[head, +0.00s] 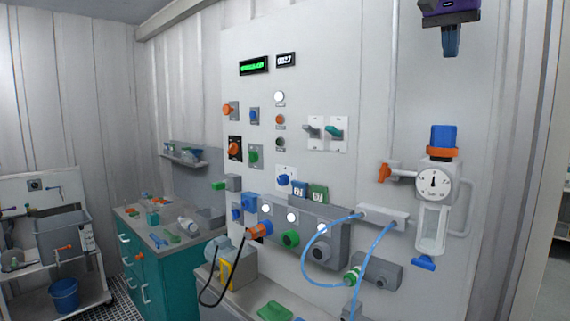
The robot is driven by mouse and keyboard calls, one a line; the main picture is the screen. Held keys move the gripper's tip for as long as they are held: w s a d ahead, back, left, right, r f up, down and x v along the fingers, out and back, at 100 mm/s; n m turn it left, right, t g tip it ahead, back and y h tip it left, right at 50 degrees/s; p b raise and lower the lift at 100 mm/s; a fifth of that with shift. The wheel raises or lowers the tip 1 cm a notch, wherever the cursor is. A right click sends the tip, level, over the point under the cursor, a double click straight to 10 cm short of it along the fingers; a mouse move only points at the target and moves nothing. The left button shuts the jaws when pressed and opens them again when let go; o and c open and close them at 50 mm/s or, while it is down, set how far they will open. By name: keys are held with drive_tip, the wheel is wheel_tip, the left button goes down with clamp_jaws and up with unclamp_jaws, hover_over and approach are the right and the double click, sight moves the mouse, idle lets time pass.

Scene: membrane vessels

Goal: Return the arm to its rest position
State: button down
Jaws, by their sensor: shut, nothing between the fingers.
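My gripper (450,52) hangs at the top right edge of the head view, pointing down. Its dark purple body is cut off by the top of the picture, and the rest of my arm is out of view. The blue fingers are together with nothing between them. The gripper appears apart from the things around it, above the blue-capped filter housing (433,225) with a round gauge.
A pale wall panel (370,80) carries displays, knobs and levers. Blue hoses (310,250) loop from a grey manifold.

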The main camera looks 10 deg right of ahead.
drive_tip(key=s+a+f+n+t+y, duration=0.1)
drive_tip(key=s+a+f+n, duration=0.2)
drive_tip(key=s+f, duration=0.4)
drive_tip(key=s+a+f+n+t+y, duration=0.1)
drive_tip(key=s+a+f+n, duration=0.3)
drive_tip(key=f, duration=1)
drive_tip(key=s+a+f+n+t, duration=0.1)
drive_tip(key=s+a+f+n, duration=0.2)
drive_tip(key=s+f, duration=0.8)
drive_tip(key=shift+a+f+y, duration=0.25)
drive_tip(key=shift+a+y, duration=0.15)
drive_tip(key=shift+a, duration=0.35)
